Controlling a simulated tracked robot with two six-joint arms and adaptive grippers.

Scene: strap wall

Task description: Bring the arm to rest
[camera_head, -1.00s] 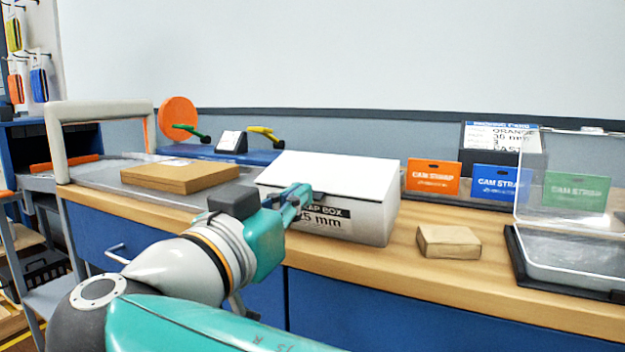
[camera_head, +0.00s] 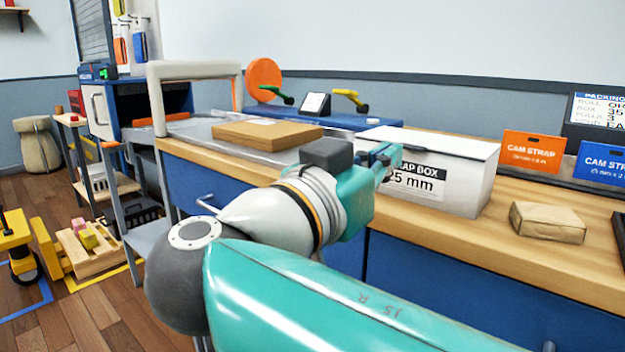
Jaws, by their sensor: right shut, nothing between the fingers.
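My right arm reaches across the lower middle of the head view, with a teal and grey wrist. My right gripper (camera_head: 383,160) is shut and empty, its fingers in front of the left part of the white strap box (camera_head: 455,172). I cannot tell whether the fingers touch the box. The box stands closed on the wooden bench (camera_head: 475,242), its label partly hidden by the gripper. My left gripper is not in view.
A flat cardboard box (camera_head: 268,134) lies left of the strap box, and a small brown package (camera_head: 547,221) lies right of it. Orange (camera_head: 532,150) and blue cards stand behind. A grey arch (camera_head: 194,70) stands at the bench's left end. Wooden floor shows at lower left.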

